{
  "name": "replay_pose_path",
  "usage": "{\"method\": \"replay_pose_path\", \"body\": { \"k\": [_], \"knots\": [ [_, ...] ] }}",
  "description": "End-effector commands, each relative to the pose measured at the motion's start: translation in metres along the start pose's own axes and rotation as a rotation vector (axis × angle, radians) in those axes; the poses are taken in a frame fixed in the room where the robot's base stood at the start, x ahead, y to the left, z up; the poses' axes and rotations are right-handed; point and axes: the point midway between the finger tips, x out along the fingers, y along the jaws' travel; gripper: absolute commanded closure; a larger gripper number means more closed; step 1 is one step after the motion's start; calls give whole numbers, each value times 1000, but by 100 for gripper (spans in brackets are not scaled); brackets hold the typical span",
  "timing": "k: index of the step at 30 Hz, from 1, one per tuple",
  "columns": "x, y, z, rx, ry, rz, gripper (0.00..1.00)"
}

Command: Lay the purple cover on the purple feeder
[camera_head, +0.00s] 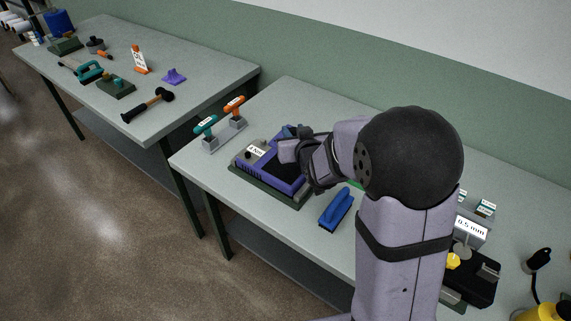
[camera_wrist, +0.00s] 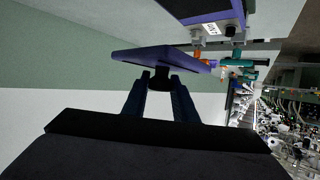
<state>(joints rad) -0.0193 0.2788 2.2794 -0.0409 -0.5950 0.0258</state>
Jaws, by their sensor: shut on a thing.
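The purple feeder (camera_head: 272,181) is a purple-walled box with a dark top and a white label, on a dark green base at the left of the near table. Part of it also shows at the top of the wrist view (camera_wrist: 205,14). My gripper (camera_wrist: 160,84) is shut on the black knob of the purple cover (camera_wrist: 158,56), a flat plate. The cover is held out in front of the fingers and appears apart from the feeder in the wrist view. In the head view my gripper (camera_head: 290,152) is over the feeder's right part, and my arm hides most of the cover.
A teal-handled tool (camera_head: 207,127) and an orange-handled tool (camera_head: 235,106) stand in grey holders behind the feeder. A blue brush (camera_head: 336,210) lies in front, right of it. A purple piece (camera_head: 174,76) and a hammer (camera_head: 148,104) lie on the far table.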

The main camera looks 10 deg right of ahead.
Motion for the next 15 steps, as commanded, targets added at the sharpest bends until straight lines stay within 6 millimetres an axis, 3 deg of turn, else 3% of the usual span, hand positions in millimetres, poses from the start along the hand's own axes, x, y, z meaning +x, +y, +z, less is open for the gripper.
{"method": "replay_pose_path", "body": {
  "k": [3, 7, 15],
  "knots": [
    [-2, -32, -16, -14, 4, -34, 97],
    [-4, -48, -24, -14, 2, -35, 97],
    [1, -27, -17, 18, -2, 44, 97]
  ]
}}
